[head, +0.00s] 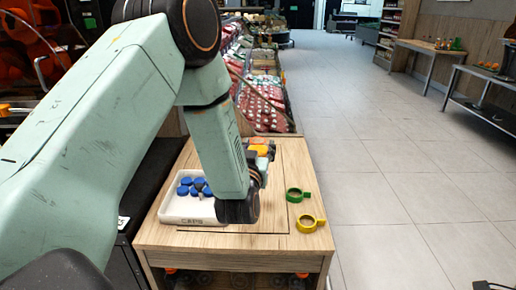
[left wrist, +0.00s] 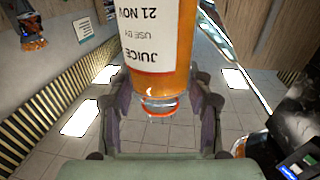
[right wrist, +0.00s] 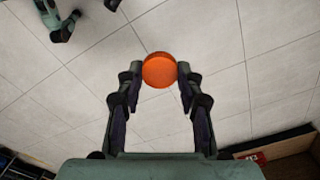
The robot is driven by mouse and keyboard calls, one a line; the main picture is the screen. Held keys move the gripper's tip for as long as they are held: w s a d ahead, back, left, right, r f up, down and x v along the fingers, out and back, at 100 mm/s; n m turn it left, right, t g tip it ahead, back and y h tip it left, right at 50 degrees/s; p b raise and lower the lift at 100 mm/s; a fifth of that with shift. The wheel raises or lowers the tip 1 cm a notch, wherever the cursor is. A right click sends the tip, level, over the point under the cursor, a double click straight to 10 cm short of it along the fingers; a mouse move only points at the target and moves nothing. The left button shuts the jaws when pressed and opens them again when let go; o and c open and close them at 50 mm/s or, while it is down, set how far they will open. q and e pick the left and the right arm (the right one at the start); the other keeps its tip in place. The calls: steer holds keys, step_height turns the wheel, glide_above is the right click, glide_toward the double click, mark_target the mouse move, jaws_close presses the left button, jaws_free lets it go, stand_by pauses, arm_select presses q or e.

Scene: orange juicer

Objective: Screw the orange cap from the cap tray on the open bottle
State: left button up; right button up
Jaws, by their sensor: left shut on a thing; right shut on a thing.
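My left gripper (head: 260,170) hangs over the wooden table, largely hidden behind my own arm in the head view. In the left wrist view, my left gripper (left wrist: 160,95) is shut on the orange juice bottle (left wrist: 158,20), whose label reads upside down. The bottle's neck and orange ring (left wrist: 160,108) show between the fingers. In the right wrist view, my right gripper (right wrist: 157,72) is shut on the round orange cap (right wrist: 159,70) at its fingertips, with floor behind it. The white cap tray (head: 190,221) holds several blue caps (head: 190,186). I cannot make out my right gripper in the head view.
A green ring-shaped piece (head: 298,195) and a yellow one (head: 310,223) lie on the right of the wooden table (head: 285,244). Produce displays (head: 262,100) stand behind the table.

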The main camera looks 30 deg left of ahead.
arm_select(q)
jaws_close()
stand_by(0.3)
